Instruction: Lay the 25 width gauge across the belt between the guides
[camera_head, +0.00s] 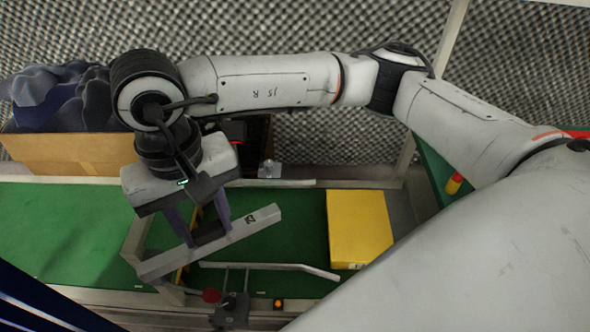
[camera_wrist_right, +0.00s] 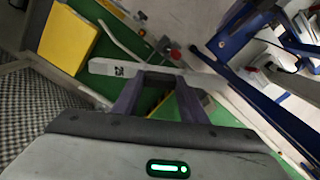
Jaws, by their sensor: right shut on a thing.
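The width gauge (camera_head: 250,225) is a long grey bar marked 25. My right gripper (camera_head: 207,233) is shut on it near its middle, pointing down. The bar lies slantwise in the head view over the green belt (camera_head: 305,215), its left end low over the front edge; I cannot tell whether it touches anything. The gauge also shows in the right wrist view (camera_wrist_right: 110,68) between the purple fingers (camera_wrist_right: 160,85). The near guide (camera_head: 270,265) is a pale rail with a bent right end. The far guide (camera_head: 285,183) runs along the belt's back edge, partly hidden. My left gripper is out of view.
A yellow box (camera_head: 358,228) stands on the belt to the right of the gauge. A red knob (camera_head: 211,296) and an orange button (camera_head: 278,304) are at the front edge. The left belt stretch (camera_head: 60,235) is clear.

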